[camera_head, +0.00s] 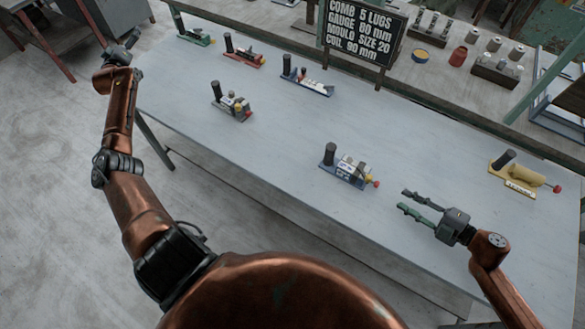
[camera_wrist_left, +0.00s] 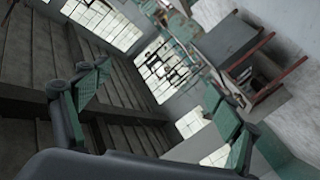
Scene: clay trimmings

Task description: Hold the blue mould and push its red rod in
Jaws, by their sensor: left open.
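A mould with a blue base (camera_head: 343,174) lies on the table at centre right. It has a black upright handle, a pale grey body, and a red-ended rod (camera_head: 375,184) sticking out at its right end. Another blue-based mould (camera_head: 308,85) lies further back, with a small red part on it. My right gripper (camera_head: 405,200) is open and empty, just right of the nearer blue mould and apart from it. My left gripper (camera_head: 134,38) is raised near the table's far left corner, away from both moulds. Its spread, empty fingers show in the left wrist view (camera_wrist_left: 160,100).
A green (camera_head: 196,38), a red (camera_head: 245,58) and a yellow mould (camera_head: 522,180) stand on the table (camera_head: 270,140), with another mould (camera_head: 232,106) at centre left. A black sign (camera_head: 363,30) stands at the back edge. The front middle is clear.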

